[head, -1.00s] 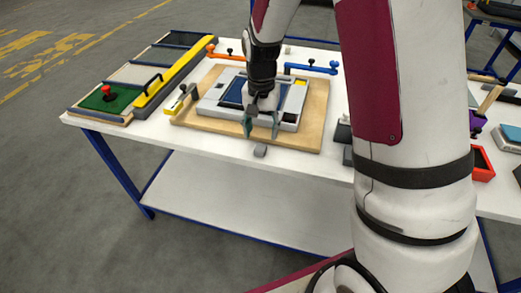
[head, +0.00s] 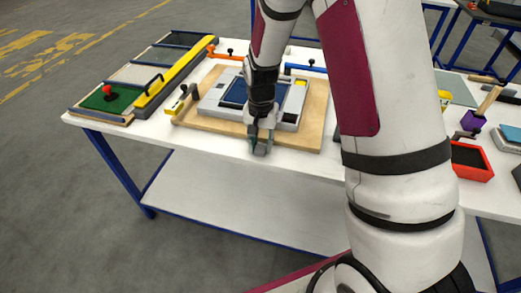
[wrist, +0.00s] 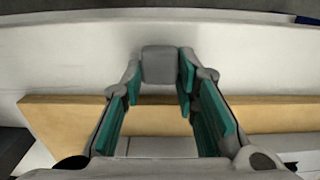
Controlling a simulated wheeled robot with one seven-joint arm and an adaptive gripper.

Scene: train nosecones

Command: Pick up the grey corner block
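The grey corner block (wrist: 160,65) is a small rounded grey piece near the front edge of the white table (wrist: 70,60). In the wrist view it sits between my two teal-padded fingertips, which meet its left and right sides. My gripper (head: 260,147) points down over it in the head view, with the fingers drawn in around it. There the block (head: 261,150) is mostly hidden by the fingers. It appears to be still at table height; I cannot see a gap under it.
Behind my gripper lies a wooden board (head: 312,128) carrying a grey frame (head: 208,108) with a blue inside. A yellow clamp (head: 180,101) is at its left. The table front is clear.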

